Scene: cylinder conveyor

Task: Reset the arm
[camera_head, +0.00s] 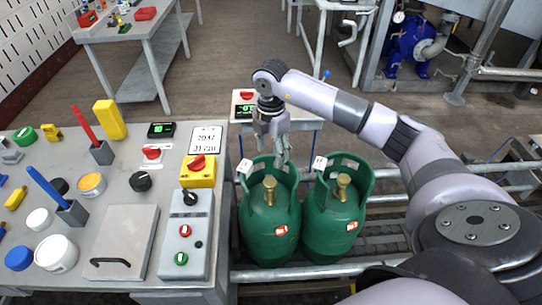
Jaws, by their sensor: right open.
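The left cylinder (268,222) and the right cylinder (334,222) stand upright side by side on the conveyor (386,240). Each has a brass valve, a collar handle with a white tag, and a red-and-white label. The fingertips are close to the left cylinder's collar; I cannot tell if they touch it. My left gripper is not in view.
A grey workbench (120,215) on the left holds switches, pots, tool holders and a control box (187,235). A blue pump (410,42) stands at the back right.

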